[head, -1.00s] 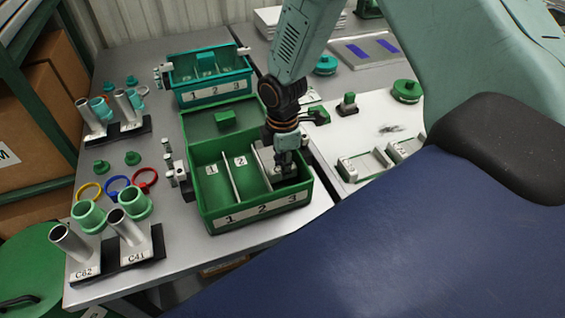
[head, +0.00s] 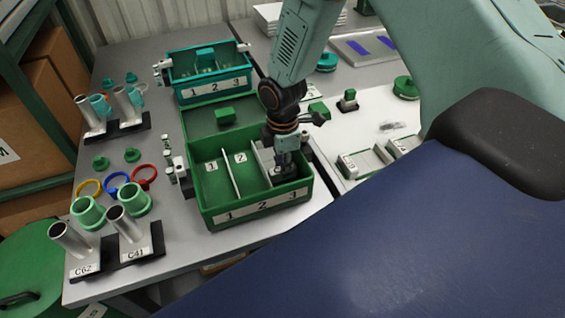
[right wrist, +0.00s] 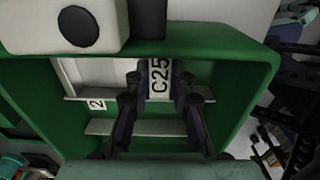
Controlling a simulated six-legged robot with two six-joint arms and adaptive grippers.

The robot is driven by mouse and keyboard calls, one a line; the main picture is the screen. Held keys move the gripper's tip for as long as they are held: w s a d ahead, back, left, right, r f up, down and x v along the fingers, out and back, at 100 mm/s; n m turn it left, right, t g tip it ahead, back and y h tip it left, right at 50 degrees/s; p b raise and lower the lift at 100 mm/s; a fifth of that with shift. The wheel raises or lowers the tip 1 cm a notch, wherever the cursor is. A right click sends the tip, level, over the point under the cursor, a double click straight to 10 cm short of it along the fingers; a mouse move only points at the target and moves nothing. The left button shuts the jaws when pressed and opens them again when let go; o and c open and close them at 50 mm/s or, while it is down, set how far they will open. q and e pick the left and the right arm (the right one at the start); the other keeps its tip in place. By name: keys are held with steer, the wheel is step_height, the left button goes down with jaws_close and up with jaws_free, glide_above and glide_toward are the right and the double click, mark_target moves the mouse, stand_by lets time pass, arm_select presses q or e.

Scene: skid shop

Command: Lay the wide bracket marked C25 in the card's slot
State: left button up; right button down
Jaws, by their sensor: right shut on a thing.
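The wide bracket marked C25 (right wrist: 158,80) shows its label between the fingers of my right gripper (right wrist: 160,112) in the right wrist view. In the head view, that gripper (head: 285,166) reaches down into compartment 3 of the green box (head: 262,211) and is shut on the bracket. The bracket is mostly hidden by the fingers there; I cannot tell if it still touches the box floor. A white sheet (head: 385,112) lies to the right of the box, with pale slotted pieces at its near edge; I cannot tell which is the card's slot. My left gripper is not in view.
A teal numbered box (head: 212,90) stands behind the green one. Tubes on black stands (head: 130,240), coloured rings (head: 117,186) and green knobs fill the left of the table. Green parts (head: 348,100) stand on the white sheet. Thin dividers and walls surround my right gripper.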

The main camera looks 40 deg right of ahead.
steer(key=shift+f, duration=0.15)
stand_by(0.5)
steer(key=c, duration=1.1)
jaws_free()
steer(key=shift+o, duration=0.2)
steer(key=o, duration=0.4)
step_height(320, 180, up, 11)
steer(key=p, duration=1)
steer(key=shift+p, duration=0.35)
